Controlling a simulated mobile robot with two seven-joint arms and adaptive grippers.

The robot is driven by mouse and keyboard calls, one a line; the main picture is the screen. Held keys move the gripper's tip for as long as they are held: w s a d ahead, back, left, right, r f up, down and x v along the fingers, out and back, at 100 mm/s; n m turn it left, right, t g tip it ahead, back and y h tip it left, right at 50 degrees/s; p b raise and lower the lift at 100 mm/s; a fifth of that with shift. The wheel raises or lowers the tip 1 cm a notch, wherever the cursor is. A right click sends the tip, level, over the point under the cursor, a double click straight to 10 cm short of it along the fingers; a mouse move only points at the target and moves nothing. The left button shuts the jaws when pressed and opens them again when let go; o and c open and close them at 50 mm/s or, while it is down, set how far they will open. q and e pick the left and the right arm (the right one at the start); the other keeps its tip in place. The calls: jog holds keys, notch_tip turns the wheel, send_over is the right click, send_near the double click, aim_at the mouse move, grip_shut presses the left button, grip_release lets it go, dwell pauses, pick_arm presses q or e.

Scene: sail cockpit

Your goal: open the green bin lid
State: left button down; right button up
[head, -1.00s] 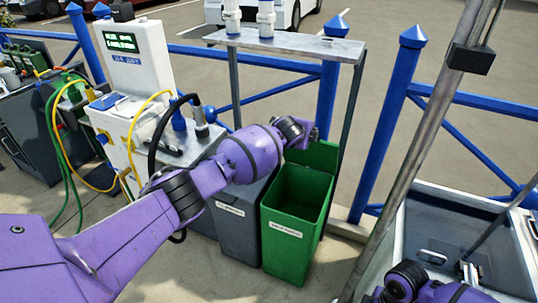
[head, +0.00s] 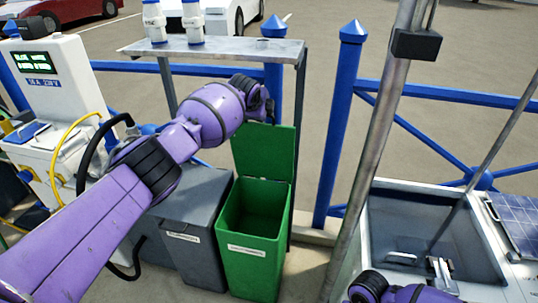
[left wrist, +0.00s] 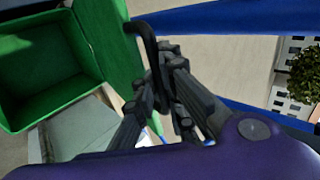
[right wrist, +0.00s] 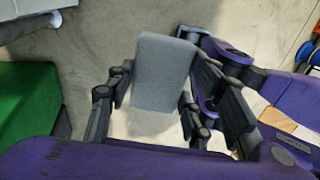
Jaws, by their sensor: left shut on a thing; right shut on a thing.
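The green bin (head: 250,262) stands open, its inside visible. Its green lid (head: 265,150) is raised and stands about upright at the back of the opening. In the left wrist view, the open bin (left wrist: 45,75) is at the left, beside the lid (left wrist: 105,40). My left gripper (left wrist: 168,65) is shut on the dark lid handle (left wrist: 147,40); in the head view its fingers are mostly hidden behind my arm near the lid's top. My right gripper (right wrist: 150,85) is shut on a light grey block (right wrist: 162,70), held above the ground.
A grey bin (head: 190,250) stands left of the green one. A metal shelf (head: 215,49) with white bottles is above and behind. A blue fence post (head: 338,120) and slanted metal pole (head: 375,150) stand to the right. A white charging cabinet (head: 50,110) with cables is at the left.

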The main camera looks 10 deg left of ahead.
pick_arm(q)
jog(key=shift+d, duration=0.25)
jog(key=c, duration=1.8)
grip_release()
jog(key=shift+c, duration=0.2)
jog(key=shift+a, duration=0.15)
jog(key=shift+s+r, duration=0.1)
jog(key=shift+s+r, duration=0.15)
jog(key=v, duration=1.1)
jog(key=shift+s+r, duration=0.1)
jog(key=shift+s, duration=0.05)
